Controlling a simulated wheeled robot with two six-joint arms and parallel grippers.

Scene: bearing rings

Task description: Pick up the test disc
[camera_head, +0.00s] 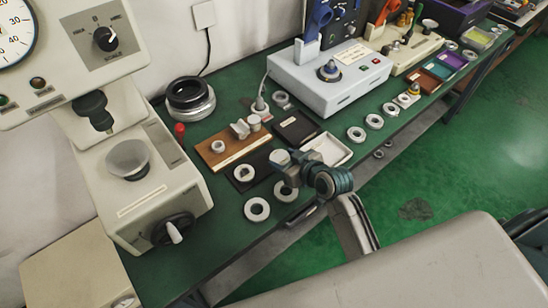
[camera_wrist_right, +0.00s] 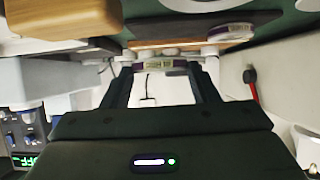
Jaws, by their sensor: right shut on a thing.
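My right gripper (camera_head: 297,163) reaches in over the near edge of the green bench. It is shut on the test disc, a small grey round piece (camera_head: 280,157) at its fingertips. In the right wrist view the disc (camera_wrist_right: 158,67) shows edge-on as a thin band between the two fingertips (camera_wrist_right: 165,70). The head view does not show clearly how far the disc is above the bench. My left gripper is not in view.
Near the gripper are a wooden block with metal parts (camera_head: 220,153), a black mat with a ring (camera_head: 242,173), a white tray (camera_head: 333,150) and loose rings (camera_head: 257,210). A hardness tester (camera_head: 150,190) stands left. Grey machines stand along the back.

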